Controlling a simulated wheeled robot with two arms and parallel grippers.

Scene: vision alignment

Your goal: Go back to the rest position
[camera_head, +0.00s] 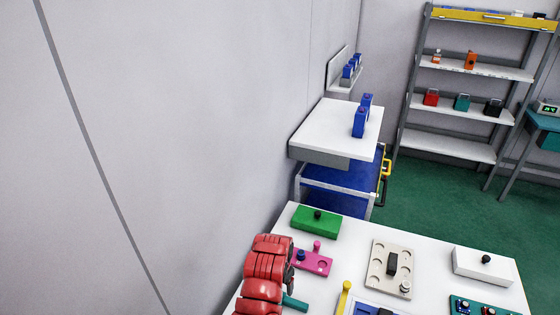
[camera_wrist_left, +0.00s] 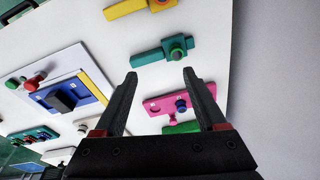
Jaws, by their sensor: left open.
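In the wrist view my left gripper (camera_wrist_left: 160,85) is open and empty, its two dark fingers apart above the white table. A pink plate (camera_wrist_left: 166,103) with a dark blue knob lies just beyond the fingertips, partly behind the right finger. The same pink plate (camera_head: 318,261) shows in the head view beside my red left arm. My left gripper is hidden in the head view by that arm, which hangs over the table's left edge. My right gripper is in neither view.
On the white table (camera_head: 350,225) lie a green block (camera_head: 317,221), a beige plate (camera_head: 377,263), a white block (camera_head: 482,265) and a teal piece (camera_head: 294,303). A wall stands close on the left. A blue cart (camera_head: 338,178) and shelves (camera_head: 466,69) stand behind.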

